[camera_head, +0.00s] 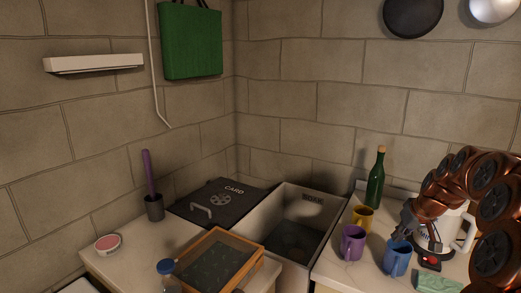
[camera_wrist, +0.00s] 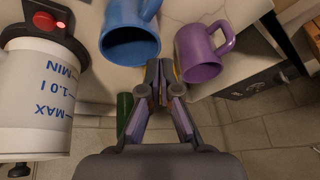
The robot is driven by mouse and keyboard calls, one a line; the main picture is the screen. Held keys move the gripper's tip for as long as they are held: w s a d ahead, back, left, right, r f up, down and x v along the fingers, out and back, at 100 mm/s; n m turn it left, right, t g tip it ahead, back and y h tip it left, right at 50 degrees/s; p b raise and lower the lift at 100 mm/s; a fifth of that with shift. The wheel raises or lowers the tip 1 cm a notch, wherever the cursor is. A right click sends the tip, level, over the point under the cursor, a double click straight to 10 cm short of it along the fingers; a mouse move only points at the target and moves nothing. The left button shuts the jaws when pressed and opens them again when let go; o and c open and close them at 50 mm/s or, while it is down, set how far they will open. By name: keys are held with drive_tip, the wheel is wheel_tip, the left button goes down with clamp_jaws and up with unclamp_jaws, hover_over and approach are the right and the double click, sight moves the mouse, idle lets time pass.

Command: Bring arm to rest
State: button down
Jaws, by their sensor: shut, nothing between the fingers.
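My arm reaches in from the right in the head view. My gripper (camera_head: 402,232) points down over the counter, just above and behind the blue mug (camera_head: 397,259). In the wrist view my gripper (camera_wrist: 160,72) has its fingertips together with nothing held. The blue mug (camera_wrist: 130,32) shows just left of the fingertips there, and the purple mug (camera_wrist: 203,52) is just right. The purple mug also stands in the head view (camera_head: 352,243). The yellow mug (camera_head: 363,218) stands behind it and is mostly hidden by my fingers in the wrist view.
A white kettle (camera_wrist: 33,100) with a lit red switch stands close beside my gripper, partly behind my arm in the head view. A green bottle (camera_head: 376,180) stands at the back. A green cloth (camera_head: 438,283) lies in front. A deep sink (camera_head: 275,222) opens to the left.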

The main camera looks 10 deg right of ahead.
drive_tip(key=s+a+r+n+g, duration=0.1)
drive_tip(key=s+a+g, duration=0.1)
drive_tip(key=s+a, duration=0.7)
drive_tip(key=s+a+r+g, duration=0.1)
drive_tip(key=s+a, duration=0.5)
drive_tip(key=a, duration=0.7)
drive_tip(key=s+a+f+g, duration=0.1)
drive_tip(key=s+a+f, duration=0.1)
drive_tip(key=s, duration=0.9)
drive_tip(key=s+a+f+g+h, duration=0.1)
drive_tip(key=s+a, duration=0.3)
drive_tip(key=s, duration=0.7)
drive_tip(key=shift+s+f+m+g, duration=0.35)
drive_tip(key=shift+f+g, duration=0.15)
drive_tip(key=shift+g, duration=0.2)
idle(2.9)
